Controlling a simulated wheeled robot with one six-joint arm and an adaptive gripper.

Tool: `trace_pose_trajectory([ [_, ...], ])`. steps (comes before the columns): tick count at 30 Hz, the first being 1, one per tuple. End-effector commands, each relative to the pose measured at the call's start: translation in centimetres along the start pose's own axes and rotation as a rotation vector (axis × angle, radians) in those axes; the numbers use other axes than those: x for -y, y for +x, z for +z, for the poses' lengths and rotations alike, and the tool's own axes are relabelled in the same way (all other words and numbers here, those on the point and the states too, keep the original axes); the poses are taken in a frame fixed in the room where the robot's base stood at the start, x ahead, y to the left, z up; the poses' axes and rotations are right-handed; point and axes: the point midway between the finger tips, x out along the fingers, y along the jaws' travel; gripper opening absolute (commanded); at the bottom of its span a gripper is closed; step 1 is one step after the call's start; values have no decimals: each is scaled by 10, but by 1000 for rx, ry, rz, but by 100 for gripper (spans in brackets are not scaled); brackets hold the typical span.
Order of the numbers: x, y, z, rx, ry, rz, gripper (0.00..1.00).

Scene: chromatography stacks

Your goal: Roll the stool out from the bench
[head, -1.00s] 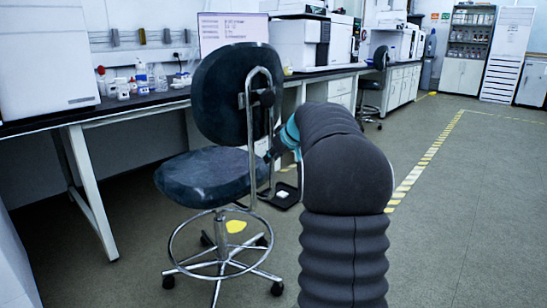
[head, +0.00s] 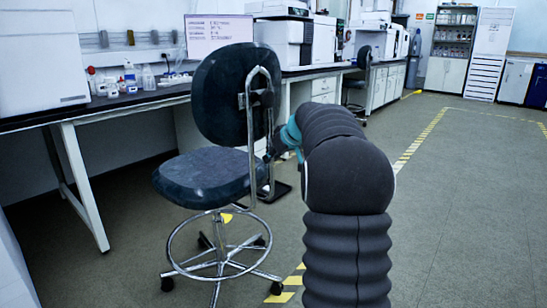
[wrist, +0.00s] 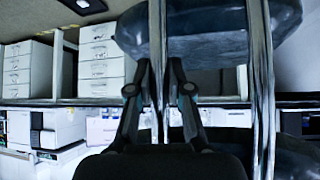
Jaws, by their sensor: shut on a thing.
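The stool (head: 205,177) has a dark blue seat and backrest, a chrome frame, a foot ring and a base on castors. It stands upright in the middle left of the head view, in front of the bench. My gripper (head: 270,152) is at the right side of its frame, small and partly hidden in the head view. In the wrist view my gripper (wrist: 158,66) has its fingers on either side of a chrome upright of the stool (wrist: 157,40), shut on it. The seat and backrest also show beside the fingers there.
The long bench (head: 125,108) runs along the wall behind the stool, with bottles (head: 130,76), a monitor (head: 218,35) and instruments on it. Its white leg (head: 85,185) stands left of the stool. Another stool (head: 362,75) is farther back. Open floor (head: 465,200) lies to the right.

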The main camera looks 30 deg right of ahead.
Motion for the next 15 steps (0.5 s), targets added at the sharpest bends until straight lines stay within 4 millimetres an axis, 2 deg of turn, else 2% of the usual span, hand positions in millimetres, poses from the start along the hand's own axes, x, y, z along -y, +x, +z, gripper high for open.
trace_pose_trajectory([
  [11,6,2,-3,-1,-7,-7,0],
  [12,6,2,-3,-1,-7,-7,22],
  [15,5,2,-2,-1,-6,-7,46],
])
